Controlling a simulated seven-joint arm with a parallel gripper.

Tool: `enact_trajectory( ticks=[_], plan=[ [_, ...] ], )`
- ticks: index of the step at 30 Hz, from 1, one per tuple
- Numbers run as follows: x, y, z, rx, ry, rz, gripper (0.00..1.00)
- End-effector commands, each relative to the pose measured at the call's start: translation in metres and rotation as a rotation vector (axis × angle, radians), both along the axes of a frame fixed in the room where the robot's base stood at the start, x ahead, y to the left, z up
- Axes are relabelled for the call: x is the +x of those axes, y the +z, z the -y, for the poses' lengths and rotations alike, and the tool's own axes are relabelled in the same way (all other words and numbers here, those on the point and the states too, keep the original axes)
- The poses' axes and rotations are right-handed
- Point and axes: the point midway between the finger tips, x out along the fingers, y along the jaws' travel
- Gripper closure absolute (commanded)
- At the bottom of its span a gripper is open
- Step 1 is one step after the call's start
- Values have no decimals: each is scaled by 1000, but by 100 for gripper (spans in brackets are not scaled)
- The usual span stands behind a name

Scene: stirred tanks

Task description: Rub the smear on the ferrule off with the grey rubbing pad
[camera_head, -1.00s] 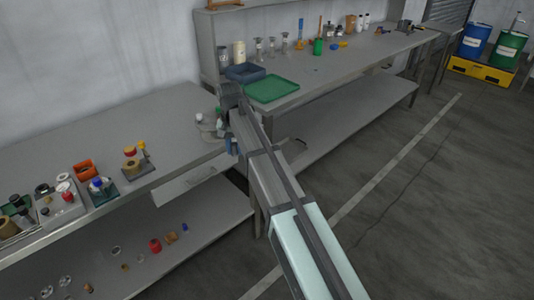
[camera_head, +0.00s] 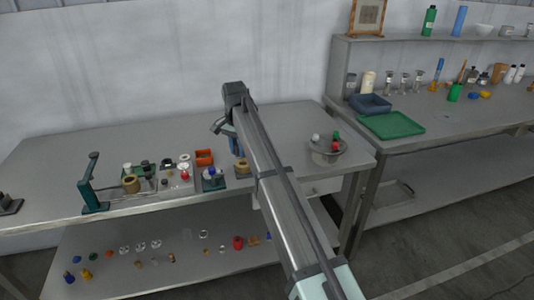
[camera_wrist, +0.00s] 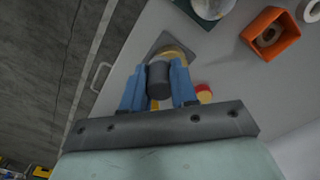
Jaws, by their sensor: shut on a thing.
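My gripper (camera_wrist: 158,88), with blue fingers, is shut on a dark grey cylindrical piece, which looks like the grey rubbing pad (camera_wrist: 159,79). In the wrist view the pad is in front of a tan ring-shaped part, likely the ferrule (camera_wrist: 178,52), and partly hides it. The ferrule is on a dark plate (camera_wrist: 160,43). I cannot tell whether pad and ferrule touch. In the head view my gripper (camera_head: 236,146) is above the bench close to the ferrule (camera_head: 242,165), and the arm covers part of this area. I cannot make out the smear.
An orange open box (camera_head: 204,157) and a small dark stand with a blue-topped item (camera_head: 212,176) are to the left. A round grey stand with coloured balls (camera_head: 327,150) is to the right. The back of the bench (camera_head: 120,145) is clear.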

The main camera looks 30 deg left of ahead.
Motion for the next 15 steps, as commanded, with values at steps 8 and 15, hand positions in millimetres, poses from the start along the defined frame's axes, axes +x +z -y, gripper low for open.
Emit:
enact_trajectory(
  ticks=[8,15],
  plan=[
    [-42,12,-68,0,1,-3,100],
    [-56,14,-86,0,-2,-4,100]
  ],
)
